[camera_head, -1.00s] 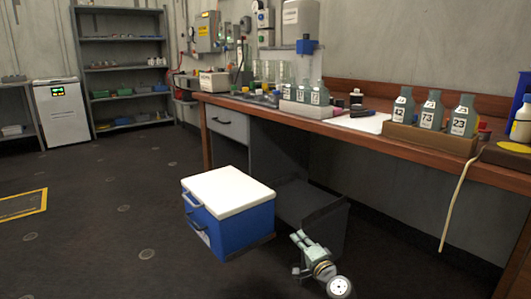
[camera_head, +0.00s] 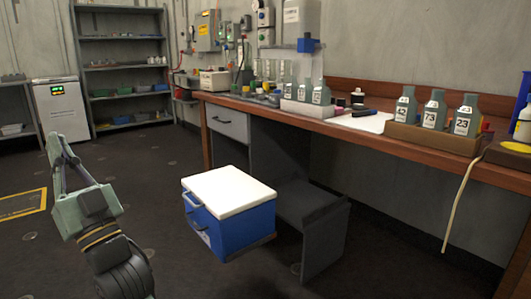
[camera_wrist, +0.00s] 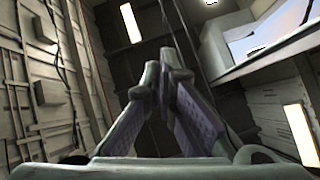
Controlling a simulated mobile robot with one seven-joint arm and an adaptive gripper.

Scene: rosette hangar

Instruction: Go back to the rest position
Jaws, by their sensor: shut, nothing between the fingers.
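My gripper (camera_head: 54,150) is at the left of the head view, raised in front of the floor and pointing upward. Its fingers are together and hold nothing. In the wrist view the two fingertips (camera_wrist: 164,72) meet near the middle, against the wall and ceiling. The gripper is well apart from the bench and touches nothing that I can see.
The wooden bench (camera_head: 345,127) on the right carries several bottles (camera_head: 435,110). A shelf rack (camera_head: 122,77) and white cabinet (camera_head: 61,108) stand at the back left. Floor between is clear.

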